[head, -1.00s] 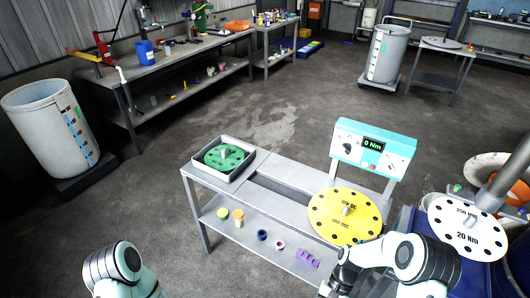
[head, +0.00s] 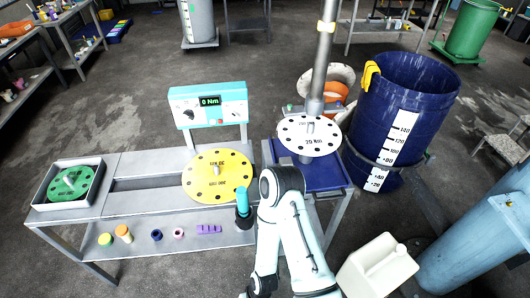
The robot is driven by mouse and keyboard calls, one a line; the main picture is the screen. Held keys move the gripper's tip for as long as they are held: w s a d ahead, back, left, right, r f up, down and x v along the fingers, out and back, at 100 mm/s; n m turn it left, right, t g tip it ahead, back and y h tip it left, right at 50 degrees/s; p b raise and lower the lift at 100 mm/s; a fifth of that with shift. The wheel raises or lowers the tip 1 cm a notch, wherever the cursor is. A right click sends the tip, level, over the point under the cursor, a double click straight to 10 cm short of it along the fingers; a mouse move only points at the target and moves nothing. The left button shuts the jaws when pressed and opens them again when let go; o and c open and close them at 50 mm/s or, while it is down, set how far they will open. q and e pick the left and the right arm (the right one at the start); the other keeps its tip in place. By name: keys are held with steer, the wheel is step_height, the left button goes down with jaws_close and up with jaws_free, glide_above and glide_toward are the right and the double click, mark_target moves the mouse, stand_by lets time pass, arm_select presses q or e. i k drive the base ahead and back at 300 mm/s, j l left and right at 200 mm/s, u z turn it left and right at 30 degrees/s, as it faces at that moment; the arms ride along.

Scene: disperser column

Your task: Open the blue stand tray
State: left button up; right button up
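The blue stand (head: 318,178) shows right of centre, against the right end of the grey workbench. A white perforated disc marked 20 Nm (head: 309,136) and a grey vertical column sit over it. My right arm rises from the bottom edge in front of the stand's left side and bends back down. Its dark wrist end (head: 262,284) is near the bottom edge, apart from the stand. The fingers cannot be made out. The stand's lower front is partly hidden by the arm, and I cannot tell whether its tray is open. My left gripper is not in view.
The workbench carries a yellow disc (head: 218,175), a green disc in a grey tray (head: 69,181) and a torque display (head: 210,104). A teal cylinder (head: 243,200) stands beside my arm. A blue barrel (head: 400,105) and white canister (head: 377,267) are right. Floor lies open at lower left.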

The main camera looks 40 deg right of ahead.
mark_target(326, 173)
steer(key=z, duration=2)
